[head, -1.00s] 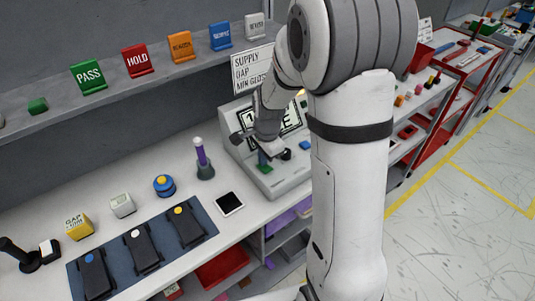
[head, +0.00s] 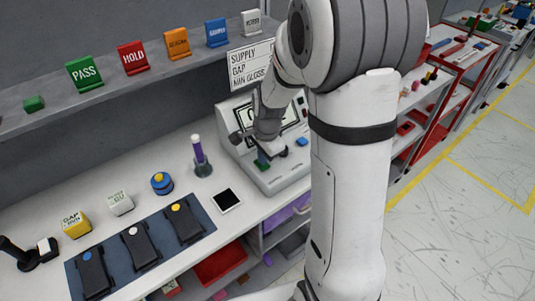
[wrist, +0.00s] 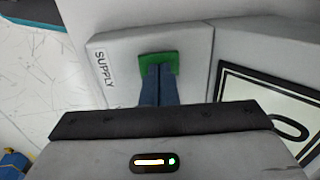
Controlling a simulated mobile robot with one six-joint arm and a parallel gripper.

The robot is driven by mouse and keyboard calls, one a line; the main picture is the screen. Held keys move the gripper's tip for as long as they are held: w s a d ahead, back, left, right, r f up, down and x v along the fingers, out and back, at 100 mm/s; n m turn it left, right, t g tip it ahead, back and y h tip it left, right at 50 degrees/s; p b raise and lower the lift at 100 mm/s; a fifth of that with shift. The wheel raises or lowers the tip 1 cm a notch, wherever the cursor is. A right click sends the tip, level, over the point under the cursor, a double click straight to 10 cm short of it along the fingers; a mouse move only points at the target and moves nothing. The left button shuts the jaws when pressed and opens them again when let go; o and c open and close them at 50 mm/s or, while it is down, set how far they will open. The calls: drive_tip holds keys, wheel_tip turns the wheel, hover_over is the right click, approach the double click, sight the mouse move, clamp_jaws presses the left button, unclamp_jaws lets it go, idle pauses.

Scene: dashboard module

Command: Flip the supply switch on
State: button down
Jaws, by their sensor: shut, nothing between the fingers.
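The supply switch is a green rocker (wrist: 172,58) on the light grey module, beside a white SUPPLY label (wrist: 104,68) in the wrist view. In the head view the green switch (head: 262,161) shows at the front of the dashboard module (head: 285,183). My gripper (wrist: 160,68) is shut and empty, its blue fingertips together over the green switch and hiding part of it. Whether the tips touch the switch I cannot tell. The module's screen (wrist: 275,110) is partly in the wrist view and shows a large 0; in the head view my arm covers much of it.
A blue button (head: 302,142) sits on the module to the right. A shelf with coloured signs (head: 132,58) runs above.

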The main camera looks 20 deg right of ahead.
wheel_tip(320, 180, up, 14)
drive_tip(key=p, duration=0.1)
drive_tip(key=shift+f, duration=0.1)
drive_tip(key=shift+s, duration=0.1)
drive_tip(key=s+r+n+t, duration=0.1)
drive_tip(key=s+r+n, duration=0.1)
drive_tip(key=s+n, duration=1.1)
drive_tip(key=s, duration=0.6)
drive_tip(key=shift+r+n+t+h, duration=0.25)
drive_tip(key=shift+n+t+h, duration=0.05)
drive_tip(key=shift+n+t, duration=0.1)
drive_tip(key=shift+s, duration=0.15)
